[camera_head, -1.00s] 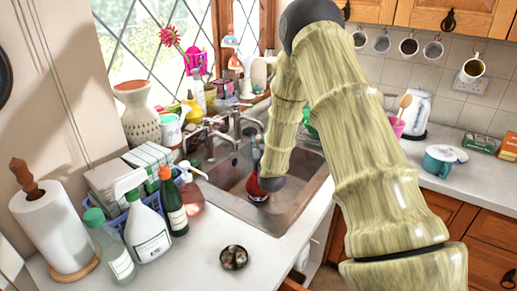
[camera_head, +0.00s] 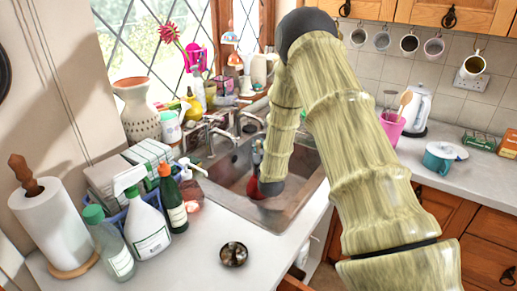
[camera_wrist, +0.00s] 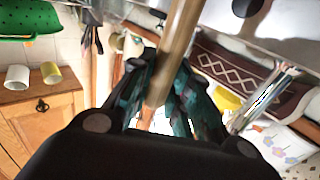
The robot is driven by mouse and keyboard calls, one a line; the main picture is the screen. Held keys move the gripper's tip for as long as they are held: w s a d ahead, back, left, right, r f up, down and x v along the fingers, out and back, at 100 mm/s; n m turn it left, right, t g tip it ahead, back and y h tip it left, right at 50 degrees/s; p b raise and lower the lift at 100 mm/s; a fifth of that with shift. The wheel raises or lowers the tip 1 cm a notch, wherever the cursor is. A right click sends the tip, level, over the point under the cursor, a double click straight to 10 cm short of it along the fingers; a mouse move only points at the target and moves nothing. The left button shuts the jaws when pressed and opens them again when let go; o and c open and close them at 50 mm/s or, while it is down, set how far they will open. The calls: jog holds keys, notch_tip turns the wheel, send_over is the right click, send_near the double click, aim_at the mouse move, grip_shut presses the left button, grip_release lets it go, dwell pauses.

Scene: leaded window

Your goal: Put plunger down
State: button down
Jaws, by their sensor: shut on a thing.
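The plunger's red cup (camera_head: 262,188) shows low in the sink (camera_head: 290,196), partly hidden by my arm. I cannot tell whether it touches the sink bottom. In the wrist view, the plunger's wooden handle (camera_wrist: 180,42) runs slantwise between the dark teal fingers of my gripper (camera_wrist: 161,92), which is shut on it. In the head view, my gripper (camera_head: 257,152) is mostly hidden behind my arm, above the red cup.
The faucet (camera_head: 238,125) stands at the sink's back edge. Bottles, including a white spray bottle (camera_head: 147,232), crowd the counter at left. A small dark dish (camera_head: 233,254) sits in front of the sink. A pink cup (camera_head: 391,127) with utensils stands right of my arm.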

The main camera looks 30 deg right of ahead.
jog(key=c, duration=1.3)
grip_release()
jog(key=shift+c, duration=0.2)
jog(key=shift+r+p, duration=0.5)
jog(key=b+v, duration=0.3)
jog(key=v, duration=0.9)
